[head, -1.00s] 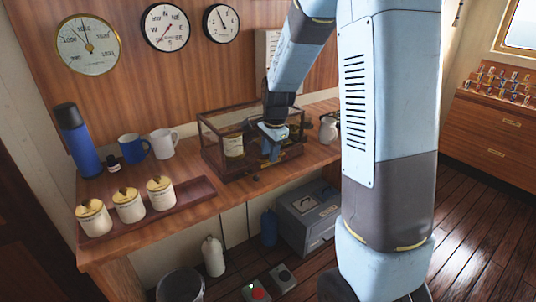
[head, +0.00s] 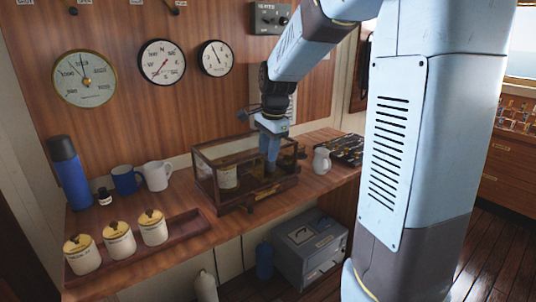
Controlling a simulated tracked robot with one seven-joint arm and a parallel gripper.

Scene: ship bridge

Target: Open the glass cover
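The glass cover (head: 205,180) is a clear box with dark wooden edges on a wooden base on the counter. A pale cylinder (head: 228,177) with a label shows inside it. My gripper (head: 270,172) points down at the right part of the case, in front of or over it. Its fingertips are too small and partly hidden, so I cannot tell whether they are open or touch the cover. Whether the cover is raised at all cannot be told.
A tray (head: 190,228) with several lidded jars stands left of the case. A blue flask (head: 69,172), a blue mug (head: 126,180) and a white mug (head: 157,175) stand behind. A small white jug (head: 321,160) stands close on the right. A grey toolbox (head: 310,250) sits below.

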